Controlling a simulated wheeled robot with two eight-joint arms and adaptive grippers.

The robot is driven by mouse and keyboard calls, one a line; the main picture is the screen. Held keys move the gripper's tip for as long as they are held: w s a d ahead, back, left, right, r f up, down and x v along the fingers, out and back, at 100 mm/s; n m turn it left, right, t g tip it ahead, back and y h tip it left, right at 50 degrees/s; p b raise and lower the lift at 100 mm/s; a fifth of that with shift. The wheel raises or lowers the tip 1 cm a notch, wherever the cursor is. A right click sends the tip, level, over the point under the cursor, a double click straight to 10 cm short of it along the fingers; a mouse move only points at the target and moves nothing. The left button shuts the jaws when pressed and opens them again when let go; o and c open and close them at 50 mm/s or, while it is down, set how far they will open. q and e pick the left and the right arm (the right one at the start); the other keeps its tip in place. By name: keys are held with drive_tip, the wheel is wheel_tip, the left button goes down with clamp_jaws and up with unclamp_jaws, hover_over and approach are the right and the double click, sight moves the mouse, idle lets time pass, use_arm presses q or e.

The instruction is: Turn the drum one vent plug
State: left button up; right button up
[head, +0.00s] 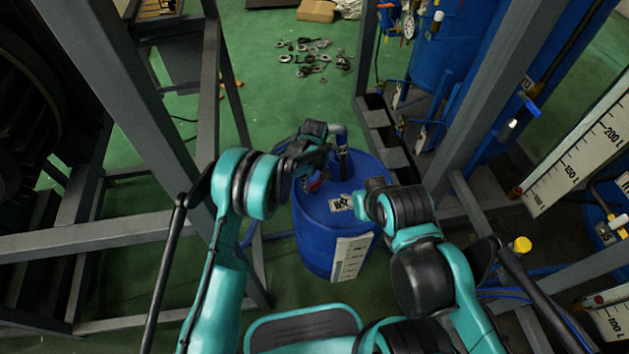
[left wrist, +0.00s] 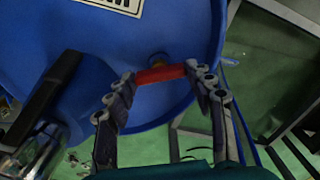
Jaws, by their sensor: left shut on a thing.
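The blue drum (head: 315,235) stands on the green floor in the middle of the head view, with a white scale on its side. The red vent plug (left wrist: 160,74) sits near the rim of the drum top in the left wrist view. My left gripper (left wrist: 163,80) is shut on the red plug, one finger at each end. In the head view my left gripper (head: 316,178) is at the left part of the drum top and largely covers the plug. My right arm reaches to the drum's right edge; its fingers cannot be made out.
A dark pipe (head: 341,155) rises from the drum's far side. Grey steel frames (head: 215,90) stand left and right. Blue vessels (head: 440,55) are at the back right. Several loose metal parts (head: 310,58) lie on the floor behind.

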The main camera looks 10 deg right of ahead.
sight(315, 183)
idle(0.5)
use_arm(q)
drive_tip(key=o, duration=1.2)
drive_tip(key=shift+c, duration=0.2)
wheel_tip(315, 183, up, 12)
drive_tip(key=shift+f, duration=0.1)
